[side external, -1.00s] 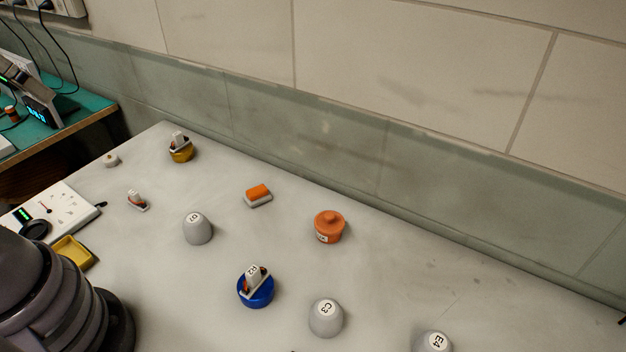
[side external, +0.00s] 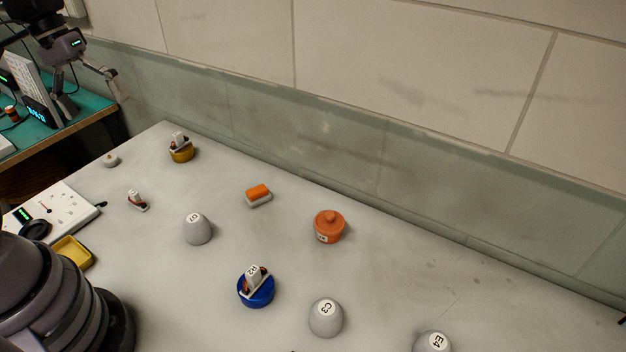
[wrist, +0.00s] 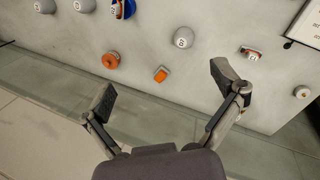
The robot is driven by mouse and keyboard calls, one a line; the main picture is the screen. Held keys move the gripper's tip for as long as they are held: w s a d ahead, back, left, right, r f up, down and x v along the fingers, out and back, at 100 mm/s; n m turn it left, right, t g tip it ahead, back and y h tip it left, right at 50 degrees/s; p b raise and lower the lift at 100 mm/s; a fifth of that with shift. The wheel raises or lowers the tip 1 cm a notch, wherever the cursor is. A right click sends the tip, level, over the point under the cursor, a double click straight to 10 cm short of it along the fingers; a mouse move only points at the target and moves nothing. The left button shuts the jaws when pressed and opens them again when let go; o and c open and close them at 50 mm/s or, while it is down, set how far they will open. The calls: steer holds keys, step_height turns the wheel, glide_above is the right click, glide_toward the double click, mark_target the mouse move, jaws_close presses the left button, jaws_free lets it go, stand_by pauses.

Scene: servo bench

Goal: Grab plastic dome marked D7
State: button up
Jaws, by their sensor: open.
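A grey dome (side external: 198,229) with a white label, which looks like D7, stands on the pale bench left of centre in the side view. In the wrist view the dome (wrist: 183,40) is beyond the fingertips, and its label is too small to read surely. My gripper (side external: 95,106) is at the upper left of the side view, high and well apart from the dome. In the wrist view my gripper (wrist: 164,90) has its fingers spread wide with nothing between them.
Similar domes C3 (side external: 326,318) and E4 (side external: 433,342) stand front right. A blue round holder (side external: 257,292), an orange lidded pot (side external: 329,227), an orange-and-white block (side external: 258,195), a small servo (side external: 137,200) and a yellow holder (side external: 181,154) surround the dome. A wall bounds the back.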

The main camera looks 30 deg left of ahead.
steer(key=w+a+f+n+h, duration=0.25)
steer(key=a+f+n, duration=0.2)
steer(key=f, duration=0.35)
steer(key=w+a+f+n+h, duration=0.25)
steer(key=f+n+h, duration=0.2)
steer(key=f, duration=0.25)
steer(key=n+t+h, duration=0.2)
steer(key=n+t, duration=0.3)
steer(key=n, duration=0.3)
glide_toward(196, 228)
steer(key=a, duration=0.5)
steer(key=shift+s+a+f, duration=0.15)
steer(key=shift+f, duration=0.05)
steer(key=shift+f+n+t, duration=0.3)
steer(key=shift+f+n, duration=0.05)
steer(key=shift+n, duration=0.15)
steer(key=x, duration=0.8)
steer(key=shift+d+f, duration=0.2)
steer(key=shift+d, duration=0.05)
steer(key=x, duration=0.5)
steer(key=shift+s+d, duration=0.15)
steer(key=shift+d, duration=0.05)
steer(key=c, duration=1.2)
